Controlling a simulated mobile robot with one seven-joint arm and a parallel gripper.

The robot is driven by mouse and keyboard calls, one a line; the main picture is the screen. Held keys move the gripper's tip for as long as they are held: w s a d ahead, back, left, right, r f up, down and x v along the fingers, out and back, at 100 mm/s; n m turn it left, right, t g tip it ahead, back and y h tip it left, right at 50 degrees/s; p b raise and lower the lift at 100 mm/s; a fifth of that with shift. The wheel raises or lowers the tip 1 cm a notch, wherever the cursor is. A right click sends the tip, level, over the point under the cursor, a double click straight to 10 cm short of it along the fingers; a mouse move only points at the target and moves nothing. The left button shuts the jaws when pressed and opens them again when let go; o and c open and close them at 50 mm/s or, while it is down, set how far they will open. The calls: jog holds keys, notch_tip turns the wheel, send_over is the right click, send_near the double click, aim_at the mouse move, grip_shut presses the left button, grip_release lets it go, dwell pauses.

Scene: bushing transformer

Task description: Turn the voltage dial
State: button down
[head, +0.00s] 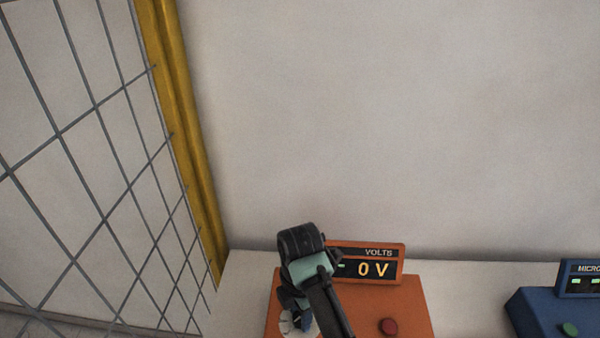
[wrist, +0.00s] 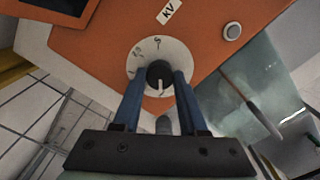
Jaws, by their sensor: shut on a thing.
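The voltage dial (wrist: 158,76) is a dark round knob with a light pointer mark, set on a white numbered disc (wrist: 146,52) on an orange panel. In the wrist view, the two blue fingers of my gripper (wrist: 158,82) stand on either side of the knob and are shut on it. In the head view, my gripper (head: 297,312) reaches down over the left part of the orange box (head: 350,322), and the knob is hidden behind it. The box's VOLTS display (head: 373,269) reads 0 V, its left part covered by my arm.
A blue box (head: 540,312) with a green button stands farther right on the white table (head: 470,300). A wire-mesh fence with a yellow post (head: 180,120) rises at left.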

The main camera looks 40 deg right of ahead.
jog(key=shift+r+m, duration=0.1)
jog(key=shift+m, duration=0.2)
jog(key=m+p, duration=0.1)
jog(key=m, duration=0.1)
jog(key=shift+m+p, duration=0.3)
jog(key=shift+p, duration=0.05)
jog(key=m+p, duration=0.1)
jog(key=m, duration=0.2)
jog(key=shift+m, duration=0.3)
jog(key=m+p, duration=0.2)
jog(key=m, duration=0.4)
jog(key=m+p, duration=0.1)
jog(key=m, duration=0.6)
jog(key=shift+w+m+p, duration=0.1)
jog(key=shift+m+p, duration=0.2)
jog(key=m, duration=0.6)
jog(key=shift+m, duration=0.4)
jog(key=shift+c, duration=2.2)
grip_release()
